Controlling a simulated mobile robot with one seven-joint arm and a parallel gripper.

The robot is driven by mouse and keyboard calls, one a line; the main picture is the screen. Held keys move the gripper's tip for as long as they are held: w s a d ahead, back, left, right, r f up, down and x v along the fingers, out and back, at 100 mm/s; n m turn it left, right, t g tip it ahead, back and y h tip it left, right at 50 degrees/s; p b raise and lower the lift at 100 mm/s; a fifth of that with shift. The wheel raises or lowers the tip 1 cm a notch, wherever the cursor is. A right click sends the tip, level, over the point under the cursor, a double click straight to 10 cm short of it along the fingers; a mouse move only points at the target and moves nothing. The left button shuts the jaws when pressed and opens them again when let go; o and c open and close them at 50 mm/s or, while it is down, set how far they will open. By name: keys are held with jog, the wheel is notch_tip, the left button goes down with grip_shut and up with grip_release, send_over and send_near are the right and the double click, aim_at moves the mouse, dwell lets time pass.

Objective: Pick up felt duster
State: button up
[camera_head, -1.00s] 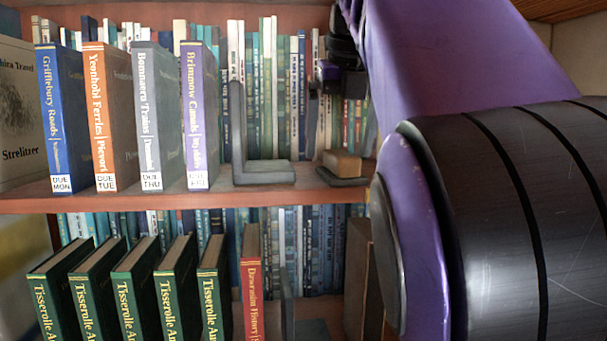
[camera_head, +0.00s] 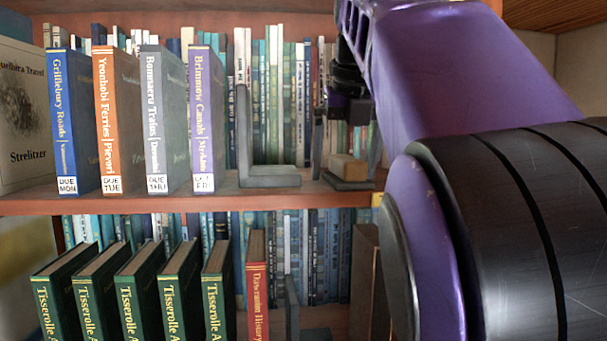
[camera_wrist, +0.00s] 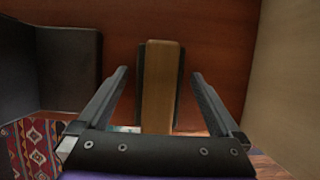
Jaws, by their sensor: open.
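The felt duster, a pale wooden block (camera_head: 349,168) on a dark felt base, rests on the upper shelf, right of the grey bookend. In the wrist view the duster (camera_wrist: 160,88) lies lengthwise between my fingers, its wood flanked by dark felt. My gripper (camera_wrist: 160,72) is open, with one finger on each side of the duster and a visible gap to it on both sides. In the head view my gripper (camera_head: 346,138) is just above and around the duster, partly hidden by my arm. I cannot tell how deep the fingertips reach.
A grey bookend (camera_head: 268,177) stands close left of the duster; it also shows as a dark shape in the wrist view (camera_wrist: 70,70). Upright labelled books (camera_head: 206,120) stand further left. A pale side wall (camera_wrist: 290,90) is at right.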

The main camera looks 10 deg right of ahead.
jog(key=shift+f, duration=0.1)
jog(key=c, duration=1.3)
jog(key=shift+c, duration=0.2)
jog(key=shift+r, duration=0.25)
